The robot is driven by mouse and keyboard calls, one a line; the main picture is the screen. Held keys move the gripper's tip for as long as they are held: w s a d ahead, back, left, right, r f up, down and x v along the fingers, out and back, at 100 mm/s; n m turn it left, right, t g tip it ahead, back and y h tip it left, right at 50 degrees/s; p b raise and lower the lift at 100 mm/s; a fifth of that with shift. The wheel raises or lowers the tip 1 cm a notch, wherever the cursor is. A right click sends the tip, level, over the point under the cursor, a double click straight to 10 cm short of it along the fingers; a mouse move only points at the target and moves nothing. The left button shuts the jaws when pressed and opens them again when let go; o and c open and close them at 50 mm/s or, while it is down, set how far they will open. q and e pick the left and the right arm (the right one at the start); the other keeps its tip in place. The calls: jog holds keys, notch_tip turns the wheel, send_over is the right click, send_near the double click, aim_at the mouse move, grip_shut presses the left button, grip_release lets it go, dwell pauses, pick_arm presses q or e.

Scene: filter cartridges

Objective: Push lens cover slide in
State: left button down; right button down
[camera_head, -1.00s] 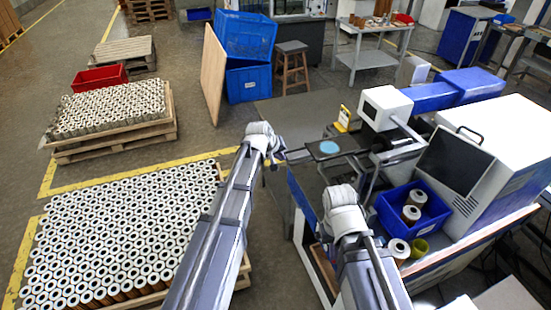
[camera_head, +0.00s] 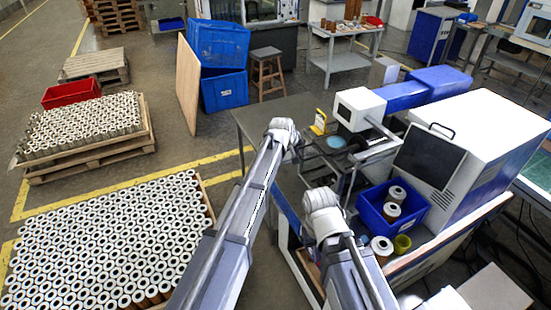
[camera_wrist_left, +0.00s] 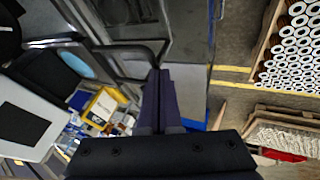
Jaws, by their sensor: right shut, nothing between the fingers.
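The lens cover slide (camera_head: 333,144) is a dark plate with a pale blue round lens (camera_head: 336,140), left of the machine's white head. In the left wrist view the blue lens (camera_wrist_left: 76,63) lies left of my fingers, in a dark frame. A dark curved bar (camera_wrist_left: 135,48) runs close to my fingertips; I cannot tell whether they touch it. My left gripper (camera_wrist_left: 159,78) has its fingers together, with nothing visible between them; in the head view (camera_head: 299,148) it is beside the slide's left end.
A white machine housing (camera_head: 478,150) is farther right. A yellow stand (camera_head: 319,122) is behind the slide. Pallets of cartridges (camera_head: 110,240) fill the left floor.

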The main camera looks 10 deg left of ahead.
aim_at(315, 145)
pick_arm(q)
jog(key=w+d, duration=0.1)
jog(key=d, duration=0.1)
jog(key=w+d, duration=0.3)
jog(key=d, duration=0.2)
jog(key=shift+w+d, duration=0.1)
jog(key=shift+w, duration=0.25)
jog(key=s+a+r+p, duration=0.5)
jog(key=s+r+p, duration=0.2)
jog(key=r+p, duration=0.2)
jog(key=shift+s, duration=0.15)
jog(key=shift+a, duration=0.1)
